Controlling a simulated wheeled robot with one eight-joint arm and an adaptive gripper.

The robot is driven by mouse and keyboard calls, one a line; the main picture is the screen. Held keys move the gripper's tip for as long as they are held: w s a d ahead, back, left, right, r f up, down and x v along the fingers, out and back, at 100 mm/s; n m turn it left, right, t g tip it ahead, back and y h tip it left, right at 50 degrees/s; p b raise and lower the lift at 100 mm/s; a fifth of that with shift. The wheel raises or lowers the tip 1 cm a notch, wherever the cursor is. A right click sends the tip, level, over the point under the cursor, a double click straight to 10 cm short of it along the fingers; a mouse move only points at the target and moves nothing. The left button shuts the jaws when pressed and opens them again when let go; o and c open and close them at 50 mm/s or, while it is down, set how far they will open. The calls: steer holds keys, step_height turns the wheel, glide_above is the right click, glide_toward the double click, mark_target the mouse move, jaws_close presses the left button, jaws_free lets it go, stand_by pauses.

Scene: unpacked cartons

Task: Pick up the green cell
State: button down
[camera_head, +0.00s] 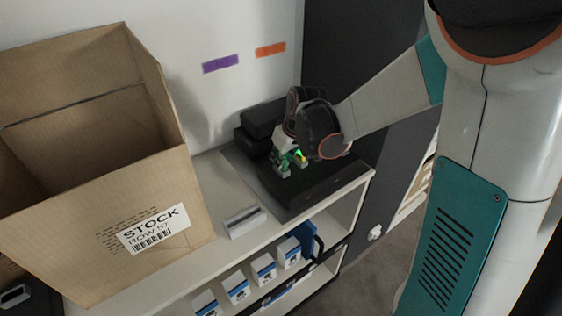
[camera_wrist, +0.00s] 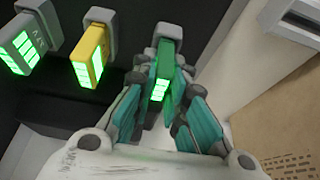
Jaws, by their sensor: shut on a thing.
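The green cell (camera_wrist: 163,72) is between the fingers of my gripper (camera_wrist: 160,108) in the wrist view. It has a grey cap and lit green bars at its near end. My gripper is shut on it. In the head view my gripper (camera_head: 290,160) is over the black tray, and the green cell is small there and partly hidden by the fingers. I cannot tell whether the cell is clear of the tray.
A yellow cell (camera_wrist: 90,55) and a grey cell (camera_wrist: 20,47) stand on the black tray (camera_head: 300,200), left of my gripper in the wrist view. An open carton (camera_head: 60,225) stands at the left of the white shelf (camera_head: 205,180). Small white boxes (camera_head: 237,290) fill the lower shelf.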

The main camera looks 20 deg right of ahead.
step_height(320, 180, up, 20)
steer(key=p, duration=0.6)
steer(key=shift+s, duration=0.1)
